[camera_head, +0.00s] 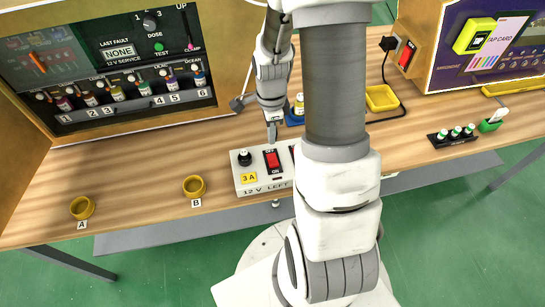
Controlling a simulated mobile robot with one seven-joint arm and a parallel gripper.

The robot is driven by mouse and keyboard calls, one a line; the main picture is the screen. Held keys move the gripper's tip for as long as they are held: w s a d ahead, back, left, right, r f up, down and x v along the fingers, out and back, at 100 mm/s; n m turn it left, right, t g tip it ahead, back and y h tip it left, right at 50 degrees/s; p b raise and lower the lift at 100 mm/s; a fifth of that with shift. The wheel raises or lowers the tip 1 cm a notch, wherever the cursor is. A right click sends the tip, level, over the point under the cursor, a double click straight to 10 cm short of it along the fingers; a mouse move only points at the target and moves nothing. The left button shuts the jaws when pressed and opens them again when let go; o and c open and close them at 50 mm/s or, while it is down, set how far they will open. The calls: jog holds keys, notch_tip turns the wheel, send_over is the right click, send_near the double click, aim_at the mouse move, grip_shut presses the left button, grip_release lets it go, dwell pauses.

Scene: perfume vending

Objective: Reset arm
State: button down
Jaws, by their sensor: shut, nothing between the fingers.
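My gripper (272,138) points down just above the back edge of the white switch box (249,182), near its red rocker switch (272,161). The fingers are shut with nothing between them. The box is marked "12 V LEFT" and carries a black knob (244,158) and a yellow "3 A" label (249,178). I cannot tell if the gripper touches the box. My arm hides the right part of the box and the middle of the table.
Two yellow cups, A (82,207) and B (194,186), stand on the wooden table (140,190) at left. A perfume panel (110,60) stands behind. A card machine (485,45), a yellow tray (381,98) and a black rack of vials (452,136) are at right.

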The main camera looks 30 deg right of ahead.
jog(key=s+a+r+n+t, duration=0.2)
jog(key=s+a+r+n, duration=0.1)
jog(key=r+n, duration=0.4)
jog(key=s+a+r+n+t+p, duration=0.1)
jog(key=s+a+r+n, duration=0.3)
jog(key=r+n, duration=0.3)
jog(key=s+a+r+n+t+p, duration=0.1)
jog(key=s+r+n, duration=0.4)
jog(key=r, duration=0.9)
jog(key=a+n+t, duration=0.1)
jog(key=a+n, duration=0.1)
jog(key=shift+s+a+r+t, duration=0.2)
jog(key=shift+a+r+t, duration=0.05)
jog(key=shift+a+t, duration=0.05)
